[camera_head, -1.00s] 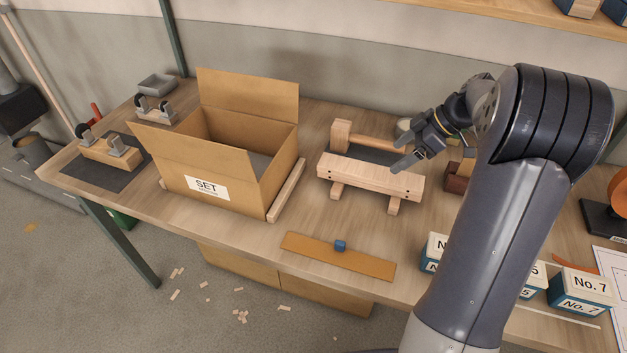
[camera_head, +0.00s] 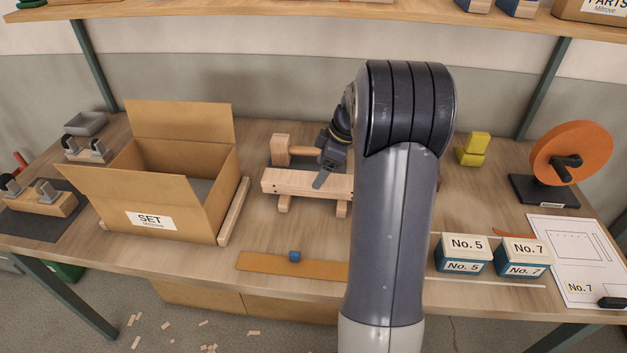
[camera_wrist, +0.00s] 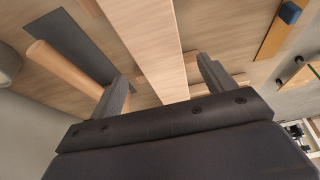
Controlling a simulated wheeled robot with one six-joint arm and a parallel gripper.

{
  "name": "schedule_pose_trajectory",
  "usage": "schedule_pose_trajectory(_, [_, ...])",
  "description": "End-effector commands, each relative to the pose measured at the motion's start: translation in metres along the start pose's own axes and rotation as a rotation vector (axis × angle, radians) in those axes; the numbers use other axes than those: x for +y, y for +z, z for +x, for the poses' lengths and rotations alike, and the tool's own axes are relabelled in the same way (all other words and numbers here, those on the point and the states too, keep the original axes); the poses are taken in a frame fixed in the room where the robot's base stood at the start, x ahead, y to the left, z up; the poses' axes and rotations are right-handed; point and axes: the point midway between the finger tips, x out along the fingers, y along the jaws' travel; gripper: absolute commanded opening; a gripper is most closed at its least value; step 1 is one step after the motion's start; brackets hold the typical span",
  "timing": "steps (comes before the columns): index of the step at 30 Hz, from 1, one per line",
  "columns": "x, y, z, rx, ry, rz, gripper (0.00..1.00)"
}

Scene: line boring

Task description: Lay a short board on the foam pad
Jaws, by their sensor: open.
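A pale wooden board (camera_head: 295,184) with small dark holes in its front face lies across two short wooden feet on the bench. In the wrist view the long flat board (camera_wrist: 147,40) runs between my fingers. My gripper (camera_head: 325,178) is open just above its right half; contact is not clear. Another dark grey mat (camera_head: 40,228) lies at the far left under a clamped block. My arm hides the board's right end.
A brown strip with a blue knob (camera_head: 294,256) lies at the front edge. Label boxes No. 5 (camera_head: 463,254) and No. 7 (camera_head: 524,257), yellow blocks (camera_head: 473,149) and an orange disc (camera_head: 571,152) stand right. A shelf edge runs above.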

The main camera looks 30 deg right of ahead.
Motion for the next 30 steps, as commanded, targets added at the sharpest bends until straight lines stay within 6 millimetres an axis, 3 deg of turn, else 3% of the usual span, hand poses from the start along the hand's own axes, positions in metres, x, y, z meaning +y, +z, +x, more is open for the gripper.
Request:
schedule_pose_trajectory(6, [-0.002, -0.002, 0.027, -0.001, -0.002, 0.000, 0.78])
schedule_pose_trajectory(14, [-0.001, -0.002, 0.030, 0.000, 0.000, 0.000, 0.78])
schedule_pose_trajectory(30, [-0.002, -0.002, 0.030, 0.000, 0.000, -0.001, 0.35])
